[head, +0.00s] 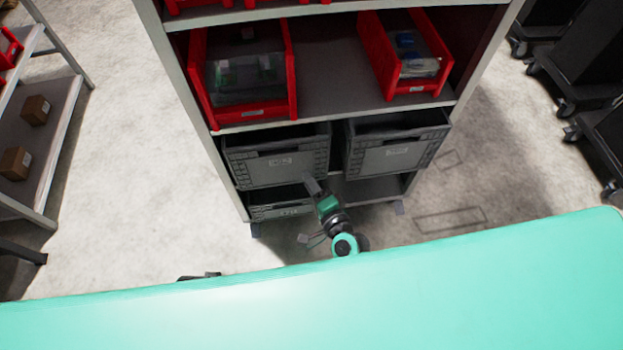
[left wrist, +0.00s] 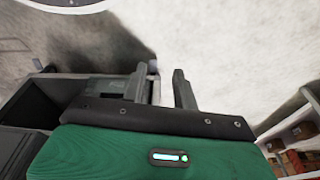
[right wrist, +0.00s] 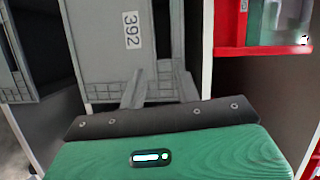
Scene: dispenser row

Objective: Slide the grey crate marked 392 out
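The grey crate marked 392 (head: 279,162) sits at the left of a lower shelf level in the head view. Its front and label also show, turned sideways, in the right wrist view (right wrist: 112,45). My right gripper (head: 311,184) is at the lower right of that crate's front. In the right wrist view its fingers (right wrist: 160,70) stand apart in front of the crate face, with nothing clearly held; contact cannot be told. My left gripper (left wrist: 158,80) is open and empty above pale floor in the left wrist view.
Another grey crate (head: 396,152) stands to the right on the same level, and a lower crate (head: 282,211) sits beneath. Red bins (head: 243,112) fill the shelf above. A rack with brown boxes (head: 36,110) is at the left. Dark wheeled carts (head: 580,85) stand at right.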

